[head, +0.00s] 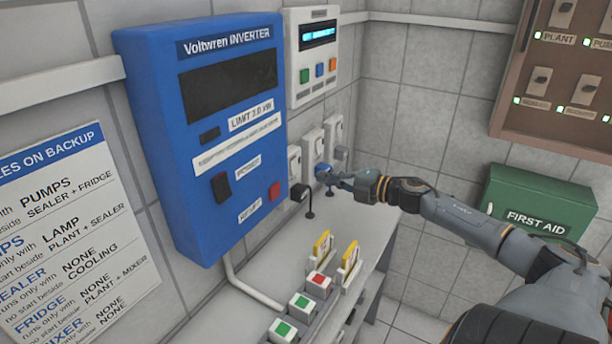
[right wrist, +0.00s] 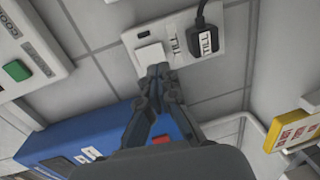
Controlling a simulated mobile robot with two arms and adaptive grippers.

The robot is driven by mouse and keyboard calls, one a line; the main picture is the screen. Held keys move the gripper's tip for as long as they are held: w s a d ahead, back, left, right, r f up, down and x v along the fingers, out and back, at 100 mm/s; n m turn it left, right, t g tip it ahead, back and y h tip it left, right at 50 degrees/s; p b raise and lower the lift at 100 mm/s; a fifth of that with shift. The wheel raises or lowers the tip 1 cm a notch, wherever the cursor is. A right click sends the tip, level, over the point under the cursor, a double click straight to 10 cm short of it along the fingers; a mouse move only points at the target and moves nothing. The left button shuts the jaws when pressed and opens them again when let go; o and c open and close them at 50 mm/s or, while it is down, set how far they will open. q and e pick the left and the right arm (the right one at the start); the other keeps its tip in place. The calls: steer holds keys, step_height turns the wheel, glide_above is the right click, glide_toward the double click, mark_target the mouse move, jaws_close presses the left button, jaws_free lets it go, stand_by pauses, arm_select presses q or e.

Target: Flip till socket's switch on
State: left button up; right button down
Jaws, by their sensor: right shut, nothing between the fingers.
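In the right wrist view, the till socket (right wrist: 179,46) is a white wall plate with a pale rocker switch (right wrist: 150,55). A black plug labelled TILL (right wrist: 208,30) sits in it to the right of the switch. My right gripper (right wrist: 158,70) is shut and empty, its tips overlapping the lower edge of the switch. I cannot tell whether they touch it. In the head view my right gripper (head: 328,177) is close to the row of sockets above the counter. The till label cannot be read there. The switch's position is unclear. My left gripper is not in view.
The blue inverter (head: 225,130) is on the wall to the left of the sockets. A control box (head: 312,70) hangs above them. The counter below holds button boxes (head: 302,304) and yellow tags (head: 349,258). A green first aid box (head: 538,205) is on the right.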

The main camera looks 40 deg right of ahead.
mark_target(297, 172)
steer(key=shift+p+x, duration=0.35)
steer(key=shift+x, duration=2.85)
steer(key=shift+w+t+b, duration=0.15)
steer(key=shift+t+b, duration=0.15)
steer(key=shift+b, duration=0.5)
steer(key=shift+f, duration=0.1)
